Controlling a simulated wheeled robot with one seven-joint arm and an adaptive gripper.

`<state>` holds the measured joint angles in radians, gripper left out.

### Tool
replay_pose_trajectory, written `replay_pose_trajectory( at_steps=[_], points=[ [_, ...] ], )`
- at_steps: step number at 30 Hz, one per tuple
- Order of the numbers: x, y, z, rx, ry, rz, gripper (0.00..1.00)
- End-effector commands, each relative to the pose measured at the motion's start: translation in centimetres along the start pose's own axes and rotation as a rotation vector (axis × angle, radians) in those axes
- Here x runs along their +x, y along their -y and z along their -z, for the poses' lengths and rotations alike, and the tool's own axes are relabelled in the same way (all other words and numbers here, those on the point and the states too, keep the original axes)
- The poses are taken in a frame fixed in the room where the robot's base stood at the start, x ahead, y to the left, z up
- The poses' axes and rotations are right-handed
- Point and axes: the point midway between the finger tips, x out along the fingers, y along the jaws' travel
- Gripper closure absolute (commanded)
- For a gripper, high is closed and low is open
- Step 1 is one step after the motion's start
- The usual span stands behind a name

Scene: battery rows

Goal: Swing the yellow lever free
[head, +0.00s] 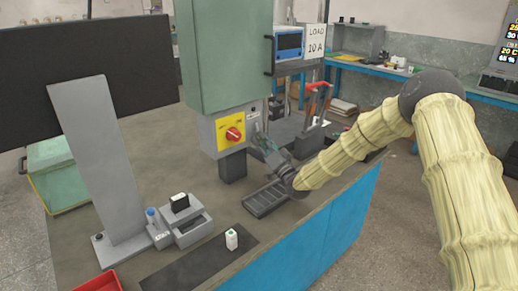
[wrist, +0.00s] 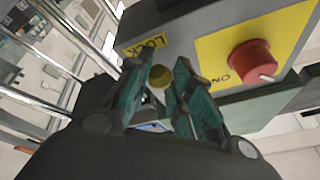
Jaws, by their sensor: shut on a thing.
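The yellow lever (wrist: 160,77) shows in the wrist view as a small round dull-yellow end between my fingertips, just below the LOCK label. The rest of it is hidden by the fingers, and I cannot make it out in the head view. My gripper (wrist: 162,70) has its teal fingers on either side of the lever, shut on it. In the head view my gripper (head: 264,144) is at the right side of the grey switch box (head: 206,137). The box carries a yellow plate (head: 224,122) with a red rotary knob (head: 233,134), which also shows in the wrist view (wrist: 253,63).
A tall green cabinet (head: 222,55) stands above the switch box. A dark grooved tray (head: 262,202) lies below my gripper on the bench. A grey stand with a black block (head: 179,202) and a small white bottle (head: 231,239) are nearer. Bare bench lies between.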

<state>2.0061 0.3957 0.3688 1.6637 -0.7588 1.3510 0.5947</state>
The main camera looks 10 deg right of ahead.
Motion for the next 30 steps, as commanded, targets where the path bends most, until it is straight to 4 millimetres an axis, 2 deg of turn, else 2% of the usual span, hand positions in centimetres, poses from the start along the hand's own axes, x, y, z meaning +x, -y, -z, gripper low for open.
replay_pose_trajectory(
  at_steps=[9, 23, 24, 27, 28, 30],
  points=[
    [-0.21, -0.71, 0.06, -0.091, 0.020, 0.030, 1.00],
    [-0.23, -0.79, 0.18, -0.103, 0.023, 0.033, 1.00],
    [-0.23, -0.80, 0.18, -0.103, 0.023, 0.033, 0.76],
    [-0.19, -0.76, 0.18, -0.103, 0.022, 0.034, 0.58],
    [-0.16, -0.74, 0.19, -0.103, 0.022, 0.034, 0.54],
    [-0.08, -0.66, 0.19, -0.102, 0.022, 0.035, 0.54]
  ],
)
